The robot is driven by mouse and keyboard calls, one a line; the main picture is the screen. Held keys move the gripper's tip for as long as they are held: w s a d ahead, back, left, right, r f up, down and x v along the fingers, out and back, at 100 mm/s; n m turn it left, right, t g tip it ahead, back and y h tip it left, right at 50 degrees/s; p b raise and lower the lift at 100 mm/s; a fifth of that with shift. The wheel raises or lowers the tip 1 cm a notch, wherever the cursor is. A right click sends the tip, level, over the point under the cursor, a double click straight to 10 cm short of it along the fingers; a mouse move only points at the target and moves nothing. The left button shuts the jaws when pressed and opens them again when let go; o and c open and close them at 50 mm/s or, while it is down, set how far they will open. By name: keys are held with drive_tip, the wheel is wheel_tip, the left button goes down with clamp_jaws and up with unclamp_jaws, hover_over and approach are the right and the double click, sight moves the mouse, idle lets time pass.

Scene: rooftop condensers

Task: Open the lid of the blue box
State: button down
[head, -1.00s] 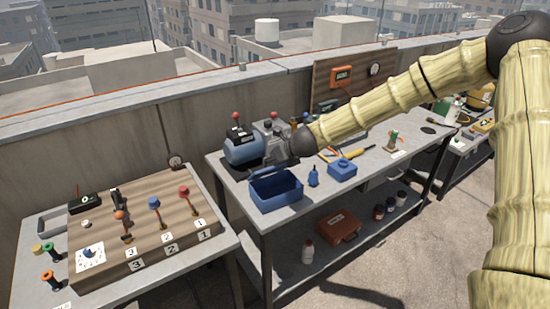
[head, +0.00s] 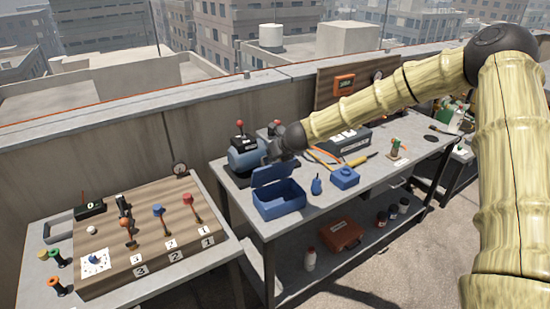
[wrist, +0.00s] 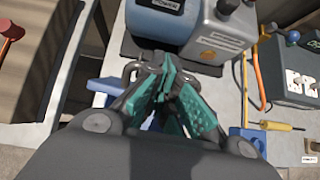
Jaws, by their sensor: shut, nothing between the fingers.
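The blue box (head: 279,208) stands at the near left corner of the middle workbench. Its lid (head: 274,173) is raised along the back edge, tilted up, and the hollow inside shows from above. My gripper (head: 272,154) is shut and empty, just above and behind the raised lid; I cannot tell whether it touches it. In the wrist view my gripper (wrist: 165,65) has its green-padded fingers together, and they and the wrist hide most of the box.
A blue-grey powered machine (head: 243,157) stands close behind my gripper. A panel with levers (head: 145,230) lies on the left table.

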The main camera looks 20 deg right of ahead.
drive_tip(key=shift+w+a+f, duration=0.1)
drive_tip(key=shift+w+a, duration=0.05)
drive_tip(key=shift+w, duration=0.8)
drive_tip(key=shift+w+a+f, duration=0.1)
drive_tip(key=shift+w+a, duration=0.1)
drive_tip(key=shift+w, duration=0.8)
drive_tip(key=shift+w+a+f, duration=0.1)
drive_tip(key=shift+w+a, duration=0.05)
drive_tip(key=shift+w, duration=0.8)
drive_tip(key=shift+r, duration=0.1)
